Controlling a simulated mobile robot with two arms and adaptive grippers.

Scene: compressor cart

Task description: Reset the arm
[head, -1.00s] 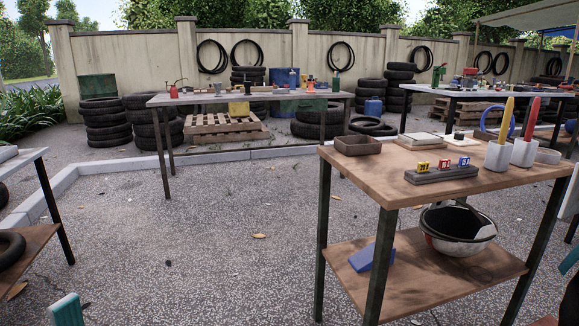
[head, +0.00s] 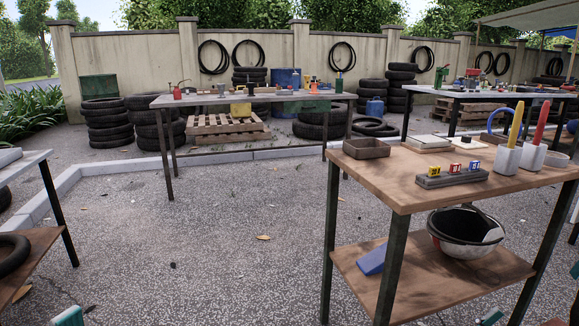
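The wooden two-shelf cart (head: 402,190) stands at the right of the head view. Only a teal tip of my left gripper (head: 69,317) shows at the bottom left edge, over the gravel and apart from the cart. A small teal part of my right gripper (head: 491,318) shows at the bottom edge, low in front of the cart. Most of both grippers is out of frame, so I cannot tell whether they are open or shut.
The cart top holds a brown tray (head: 366,148), a grey block with numbered cubes (head: 450,175) and cups with yellow and red tools. A bowl-like item (head: 462,240) and a blue wedge (head: 372,261) lie below. A table (head: 30,165) stands left; open gravel (head: 220,240) lies between.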

